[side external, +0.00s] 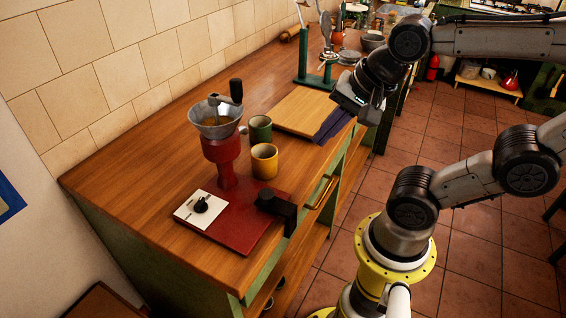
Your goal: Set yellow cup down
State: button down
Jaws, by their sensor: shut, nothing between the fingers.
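The yellow cup (264,163) stands upright on the wooden counter, at the right of the red grinder and just in front of the green cup (260,130). My gripper (346,108) is at the upper right, above the counter's front edge, beside the cutting board and a dark cloth. It is shut and empty, well apart from the yellow cup. Its fingertips are small and hard to make out against the cloth.
The red grinder (223,158) with a metal funnel stands left of the cups, on a red base (240,222). A cutting board (303,111) and dark cloth (333,126) lie behind them. A green stand (318,80) is farther back. The counter's left part is clear.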

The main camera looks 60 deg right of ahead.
aim_at(264, 154)
jog(key=w+d+f+m+g, duration=0.1)
jog(key=w+f+m, duration=0.1)
jog(key=f+m, duration=0.3)
jog(key=w+d+f+m+g, duration=0.1)
jog(key=w+d+f+m, duration=0.1)
jog(key=f+m, duration=0.3)
jog(key=w+d+f+m+g, duration=0.1)
jog(key=w+f+m, duration=0.2)
jog(key=m, duration=0.8)
jog(key=shift+w+d+f+m, duration=0.1)
jog(key=shift+d+f+m, duration=0.1)
jog(key=shift+f, duration=0.5)
jog(key=shift+w+d+f+m, duration=0.1)
jog(key=shift+d+f, duration=0.1)
jog(key=shift+f, duration=0.45)
jog(key=w, duration=0.3)
jog(key=shift+d+f, duration=0.2)
jog(key=shift+f, duration=0.1)
jog(key=shift+w, duration=0.6)
jog(key=shift+w+d, duration=0.2)
jog(key=shift+w, duration=1.3)
jog(key=shift+w+d, duration=0.2)
jog(key=shift+w, duration=1.3)
jog(key=shift+s, duration=0.15)
